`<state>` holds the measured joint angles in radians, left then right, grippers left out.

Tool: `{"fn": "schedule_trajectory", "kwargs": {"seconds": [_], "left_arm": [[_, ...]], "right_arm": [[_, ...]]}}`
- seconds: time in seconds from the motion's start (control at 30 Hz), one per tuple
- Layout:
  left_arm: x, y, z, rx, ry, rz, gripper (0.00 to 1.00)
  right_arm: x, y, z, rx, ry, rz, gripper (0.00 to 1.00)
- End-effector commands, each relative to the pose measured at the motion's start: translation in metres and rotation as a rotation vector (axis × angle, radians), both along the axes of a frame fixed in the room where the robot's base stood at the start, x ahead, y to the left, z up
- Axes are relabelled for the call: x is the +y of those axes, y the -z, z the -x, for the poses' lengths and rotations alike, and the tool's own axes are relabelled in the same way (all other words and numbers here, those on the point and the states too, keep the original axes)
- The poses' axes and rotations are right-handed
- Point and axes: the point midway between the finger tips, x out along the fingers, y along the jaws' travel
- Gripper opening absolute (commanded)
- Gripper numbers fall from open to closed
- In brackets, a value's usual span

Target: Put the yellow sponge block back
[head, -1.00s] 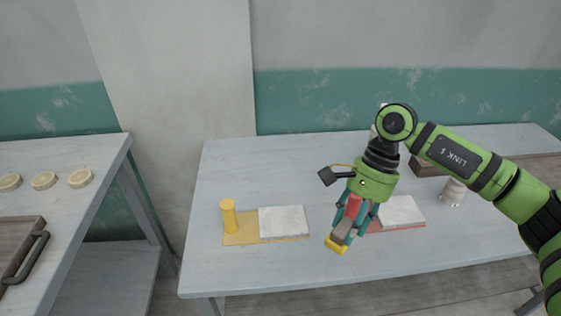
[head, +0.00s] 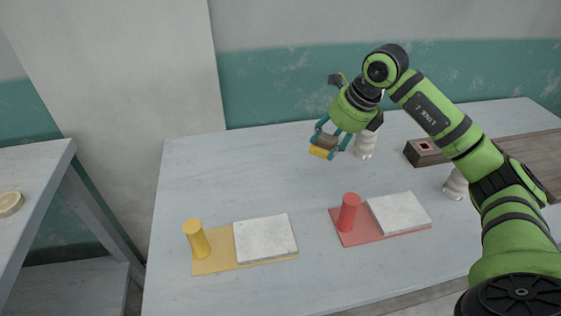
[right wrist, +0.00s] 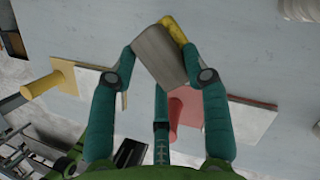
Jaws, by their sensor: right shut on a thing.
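My right gripper (head: 329,143) is shut on a block with a yellow end (head: 320,152) and a grey-brown body. It holds the block above the rear middle of the table. In the right wrist view the grey-brown body (right wrist: 160,56) lies between the fingers, and the yellow part (right wrist: 176,30) shows at its far end. The yellow mat (head: 215,264) carries a yellow cylinder (head: 196,239) and a white slab (head: 265,239). The red mat (head: 362,236) carries a red cylinder (head: 348,212) and another white slab (head: 399,212). My left gripper is out of view.
A white ribbed object (head: 366,144) stands behind the gripper, and another (head: 455,185) is partly behind my right arm. A brown box with a square opening (head: 425,153) and a wooden board (head: 538,152) are at the right. The table's left rear is clear.

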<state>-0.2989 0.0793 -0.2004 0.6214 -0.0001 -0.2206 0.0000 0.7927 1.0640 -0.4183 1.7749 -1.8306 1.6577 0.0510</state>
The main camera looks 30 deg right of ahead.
Motion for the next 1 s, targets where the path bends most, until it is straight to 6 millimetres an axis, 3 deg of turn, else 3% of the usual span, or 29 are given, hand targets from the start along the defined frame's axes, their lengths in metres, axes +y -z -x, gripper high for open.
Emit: {"fn": "schedule_trajectory", "kwargs": {"seconds": [0.3,0.43,0.67,0.9,1.0], "left_arm": [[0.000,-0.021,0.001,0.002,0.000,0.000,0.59],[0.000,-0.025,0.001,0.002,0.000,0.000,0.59],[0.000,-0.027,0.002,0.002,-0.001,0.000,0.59],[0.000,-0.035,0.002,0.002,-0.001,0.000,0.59],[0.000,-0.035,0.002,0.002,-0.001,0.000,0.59]], "right_arm": [[0.043,0.040,-0.060,0.003,-0.005,-0.007,0.21],[0.054,0.053,-0.077,0.002,-0.005,-0.005,0.21],[0.059,0.066,-0.085,0.002,-0.005,0.000,0.21],[0.059,0.098,-0.084,0.005,-0.006,-0.001,0.21],[0.059,0.102,-0.085,0.001,-0.007,0.000,0.21]]}}
